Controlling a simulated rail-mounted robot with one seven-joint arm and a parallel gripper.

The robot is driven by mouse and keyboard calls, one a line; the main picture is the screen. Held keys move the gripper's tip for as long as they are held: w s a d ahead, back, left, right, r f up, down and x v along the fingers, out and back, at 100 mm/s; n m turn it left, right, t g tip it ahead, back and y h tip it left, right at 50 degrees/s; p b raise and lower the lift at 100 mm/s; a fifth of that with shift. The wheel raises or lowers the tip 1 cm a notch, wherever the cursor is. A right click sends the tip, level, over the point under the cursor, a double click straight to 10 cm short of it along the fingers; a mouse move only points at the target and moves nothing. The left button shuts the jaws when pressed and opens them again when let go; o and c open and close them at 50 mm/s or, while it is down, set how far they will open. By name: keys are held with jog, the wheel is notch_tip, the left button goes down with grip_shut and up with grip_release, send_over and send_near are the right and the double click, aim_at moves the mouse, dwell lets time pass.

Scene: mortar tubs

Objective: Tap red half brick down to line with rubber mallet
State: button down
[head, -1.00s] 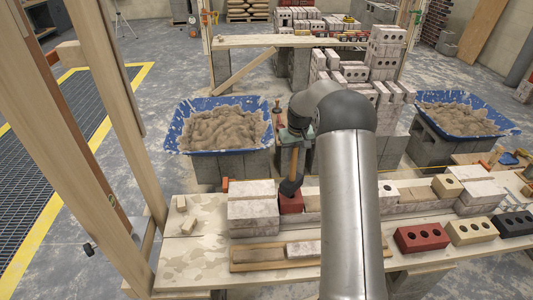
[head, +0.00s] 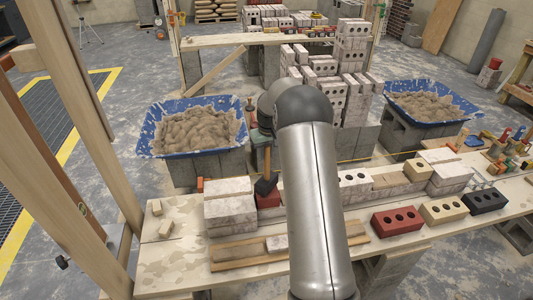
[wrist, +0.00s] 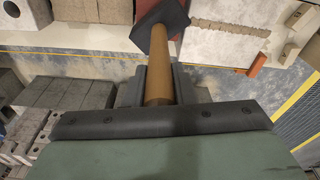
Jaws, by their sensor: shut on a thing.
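My gripper (head: 263,137) is shut on the wooden handle of the rubber mallet. The mallet's black head (head: 265,187) hangs below it, at the red half brick (head: 269,201); I cannot tell whether they touch. The half brick sits in the low wall, right of a stack of pale bricks, its top partly hidden by the mallet head. In the wrist view the handle (wrist: 160,82) runs between the fingers to the black head (wrist: 160,27). A thin yellow line (head: 357,161) shows behind the wall, partly hidden by my arm.
Pale stacked bricks (head: 230,209) stand close left of the half brick, with an orange block (head: 200,184) behind. A red brick with holes (head: 397,220) lies front right. Blue mortar tubs (head: 152,148) stand behind the bench. Tools crowd the bench's right end.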

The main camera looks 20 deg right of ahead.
jog(key=shift+r+p, duration=0.3)
jog(key=shift+r, duration=1.05)
notch_tip(320, 180, up, 5)
jog(key=p, duration=0.2)
jog(key=shift+r+p, duration=0.1)
jog(key=shift+p, duration=0.3)
